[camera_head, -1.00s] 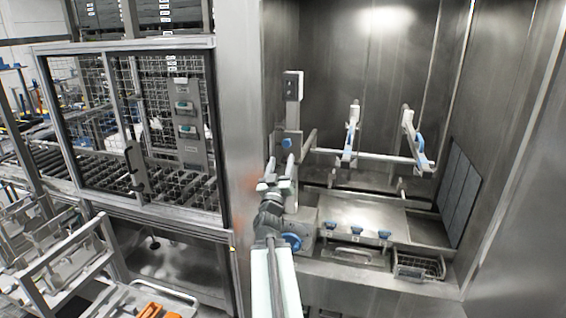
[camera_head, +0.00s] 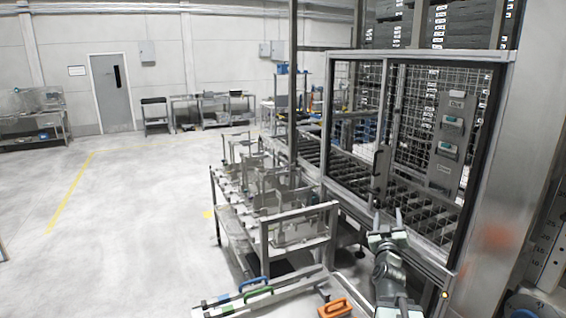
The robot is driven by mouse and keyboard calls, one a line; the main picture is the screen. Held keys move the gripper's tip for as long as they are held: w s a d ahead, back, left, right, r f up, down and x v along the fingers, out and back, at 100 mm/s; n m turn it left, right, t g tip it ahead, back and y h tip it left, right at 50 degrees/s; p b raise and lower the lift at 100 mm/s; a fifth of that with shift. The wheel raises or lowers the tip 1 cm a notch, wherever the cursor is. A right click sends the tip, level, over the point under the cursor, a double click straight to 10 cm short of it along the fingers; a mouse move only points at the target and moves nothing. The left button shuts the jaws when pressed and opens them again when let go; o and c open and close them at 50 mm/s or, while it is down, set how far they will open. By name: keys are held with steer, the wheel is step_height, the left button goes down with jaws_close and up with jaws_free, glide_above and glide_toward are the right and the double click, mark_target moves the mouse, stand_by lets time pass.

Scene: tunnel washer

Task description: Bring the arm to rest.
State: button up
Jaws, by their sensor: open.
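My gripper (camera_head: 387,222) is at the lower right of the head view, at the end of my arm. Its two fingers point up and stand apart, with nothing between them. It shows in front of the lower frame of the caged machine door (camera_head: 392,150), near the door's dark handle (camera_head: 378,172). I cannot tell how far it is from the frame. Most of my arm is below the picture.
A metal cart (camera_head: 300,222) with several fixtures stands left of my gripper. An orange-handled tool (camera_head: 334,308) and a green handle (camera_head: 258,295) lie at the bottom. A steel wall panel (camera_head: 513,160) rises at right. The floor at left is clear.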

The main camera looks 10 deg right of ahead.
steer(key=w+a+f+n+g+y+b, duration=0.15)
steer(key=a+f+y, duration=0.25)
steer(key=a+f, duration=0.45)
steer(key=w+a+f+n+g+y+b, duration=0.1)
steer(key=w+a+f+n+g+y, duration=0.3)
steer(key=a, duration=0.7)
steer(key=s+a+f+g+y+b, duration=0.15)
steer(key=s+a+f, duration=0.35)
steer(key=a+f, duration=0.5)
steer(key=s+d+f+m+g, duration=0.1)
steer(key=s+f+m+g, duration=0.1)
steer(key=s+f+g, duration=0.3)
steer(key=s+d+f+m+g+h, duration=0.1)
steer(key=s+f+m+g, duration=0.2)
steer(key=s, duration=1.1)
step_height(320, 180, down, 2)
steer(key=g, duration=0.3)
steer(key=shift+f, duration=0.25)
